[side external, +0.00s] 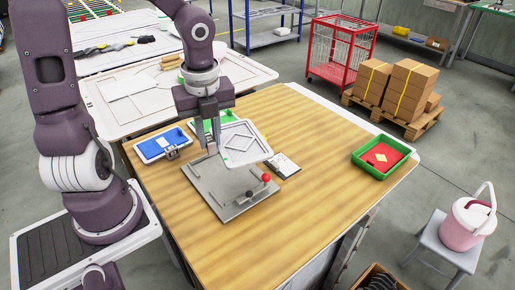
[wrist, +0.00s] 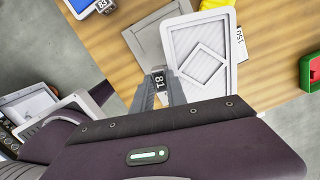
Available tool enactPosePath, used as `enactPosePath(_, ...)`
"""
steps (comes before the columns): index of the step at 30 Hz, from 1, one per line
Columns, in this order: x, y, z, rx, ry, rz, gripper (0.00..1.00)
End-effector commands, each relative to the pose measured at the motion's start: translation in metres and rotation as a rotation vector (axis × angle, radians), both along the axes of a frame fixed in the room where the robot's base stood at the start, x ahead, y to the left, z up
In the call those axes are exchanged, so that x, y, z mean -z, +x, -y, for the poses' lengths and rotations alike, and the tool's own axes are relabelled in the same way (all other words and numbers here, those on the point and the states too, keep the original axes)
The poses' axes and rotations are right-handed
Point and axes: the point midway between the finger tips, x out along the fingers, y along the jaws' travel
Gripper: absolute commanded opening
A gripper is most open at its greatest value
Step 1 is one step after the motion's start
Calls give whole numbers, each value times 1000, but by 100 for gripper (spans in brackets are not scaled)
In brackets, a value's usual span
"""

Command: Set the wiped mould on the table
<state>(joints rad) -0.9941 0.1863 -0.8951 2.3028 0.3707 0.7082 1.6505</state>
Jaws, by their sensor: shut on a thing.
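The mould is a pale grey panel with a raised rim and a diamond outline (side external: 243,143); it also shows in the wrist view (wrist: 200,60). My gripper (side external: 212,146) is shut on the mould's near-left edge and holds it tilted above a grey fixture plate (side external: 222,190). In the wrist view my fingers (wrist: 160,82) close around a tag marked 81 at the mould's edge. The wooden table (side external: 310,215) is under all of this. The mould hides part of the fixture plate.
A white card (side external: 284,165) lies right of the mould. A green tray with a red insert (side external: 404,162) is at right. The front-right table is clear.

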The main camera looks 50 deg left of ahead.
Motion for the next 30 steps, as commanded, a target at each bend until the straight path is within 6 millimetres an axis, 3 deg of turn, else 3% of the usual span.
enactPosePath(5, -5, 62, 36, 463, -24, 18, 0)
enactPosePath(9, -1, 111, 79, 869, -18, 22, 0)
enactPosePath(12, 5, 134, 108, 1101, -5, 18, 0)
enactPosePath(18, 19, 153, 136, 1313, 15, 7, 0)
enactPosePath(24, 64, 153, 137, 1325, 16, 5, 0)
enactPosePath(30, 92, 153, 136, 1324, 17, 6, 0)
